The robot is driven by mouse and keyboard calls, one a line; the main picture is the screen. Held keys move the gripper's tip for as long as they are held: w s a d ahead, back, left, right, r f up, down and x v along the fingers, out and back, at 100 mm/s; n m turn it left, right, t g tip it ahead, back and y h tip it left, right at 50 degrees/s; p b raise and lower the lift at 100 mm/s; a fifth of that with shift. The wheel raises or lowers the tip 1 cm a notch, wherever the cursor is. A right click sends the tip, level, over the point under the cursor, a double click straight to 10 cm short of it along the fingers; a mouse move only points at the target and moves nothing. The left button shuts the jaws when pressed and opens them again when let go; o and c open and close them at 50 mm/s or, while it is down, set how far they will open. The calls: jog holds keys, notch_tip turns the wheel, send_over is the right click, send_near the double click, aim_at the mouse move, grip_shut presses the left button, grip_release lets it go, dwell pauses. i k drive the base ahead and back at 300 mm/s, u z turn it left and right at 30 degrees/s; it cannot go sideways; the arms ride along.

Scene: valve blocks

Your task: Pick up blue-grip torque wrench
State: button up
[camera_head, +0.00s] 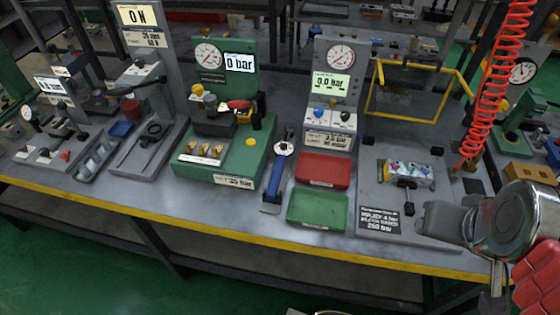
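The blue-grip torque wrench (271,197) appears to lie on the grey bench between the green test stand and the small trays. Its blue grip is toward the front edge and its pale round head (284,148) is toward the back. My gripper (432,216) is at the lower right, over the front of the grey plate, well to the right of the wrench and apart from it. My gripper is small and seen side-on, so its finger opening cannot be made out.
A red tray (323,171) and a green tray (317,209) lie just right of the wrench. The green test stand (245,155) is close on its left. A gauge stand (334,95) rises behind. A grey plate (376,205) holds a valve block (408,174). A red coiled hose (492,90) hangs at right.

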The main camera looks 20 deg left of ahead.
aim_at(289, 128)
jog(key=u, duration=0.25)
jog(key=k, duration=0.65)
jog(key=u, duration=0.6)
jog(key=k, duration=0.65)
jog(key=u, duration=0.65)
jog(key=i, duration=1.95)
jog(key=z, duration=0.1)
